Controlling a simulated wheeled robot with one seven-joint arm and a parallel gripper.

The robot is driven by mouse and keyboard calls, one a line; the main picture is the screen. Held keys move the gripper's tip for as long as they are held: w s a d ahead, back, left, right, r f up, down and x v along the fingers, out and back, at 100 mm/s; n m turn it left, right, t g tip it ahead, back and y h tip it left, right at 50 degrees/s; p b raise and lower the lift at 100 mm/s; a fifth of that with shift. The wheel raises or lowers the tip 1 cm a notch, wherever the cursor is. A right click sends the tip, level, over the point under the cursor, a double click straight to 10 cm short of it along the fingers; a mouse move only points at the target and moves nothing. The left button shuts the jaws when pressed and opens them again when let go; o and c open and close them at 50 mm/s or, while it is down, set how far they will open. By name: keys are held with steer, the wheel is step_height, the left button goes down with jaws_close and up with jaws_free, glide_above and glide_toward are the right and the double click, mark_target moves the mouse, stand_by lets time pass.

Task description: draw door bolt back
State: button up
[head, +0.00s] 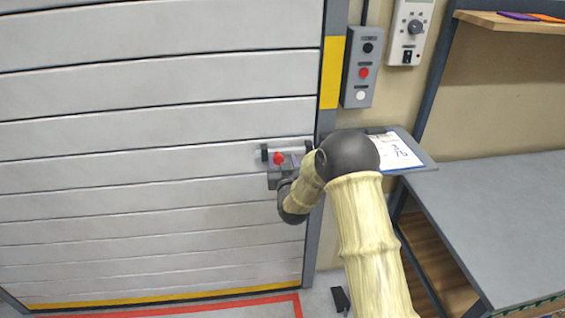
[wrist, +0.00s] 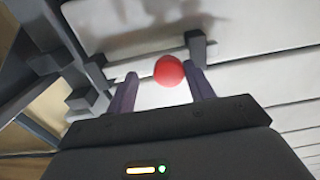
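The door bolt shows in the head view as a pale bar (head: 292,149) between dark brackets, near the right edge of the white slatted door (head: 150,110). Its round red knob (head: 278,157) faces out from the door. My gripper (head: 283,168) is at the knob, with my wrist below and to the right. In the wrist view the red knob (wrist: 169,71) lies between the two fingertips of my gripper (wrist: 160,73). The right finger is close to the knob, and a gap shows on the left. The fingers are apart; contact cannot be told.
A dark bracket (wrist: 196,46) stands just beyond the right finger. A control box (head: 360,68) with buttons is on the wall right of the door. A clipboard (head: 397,153) lies on a small shelf behind my arm. A grey table (head: 490,220) stands at right.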

steer(key=s+d+b, duration=0.1)
steer(key=s+b, duration=0.1)
steer(key=s, duration=0.6)
steer(key=s+d+b, duration=0.2)
steer(key=s, duration=0.7)
steer(key=shift+d, duration=0.25)
steer(key=shift+c, duration=1.3)
steer(key=s+d+f+g+h, duration=0.2)
steer(key=s+d+f+g, duration=0.2)
steer(key=s+d+g, duration=0.35)
steer(key=s+d+m+g+h, duration=0.1)
steer(key=s+d+m+g, duration=0.1)
steer(key=s+d+g, duration=0.5)
steer(key=s+d, duration=0.1)
steer(key=s, duration=0.4)
steer(key=shift+s+d+r, duration=0.15)
steer(key=shift+d+r, duration=0.2)
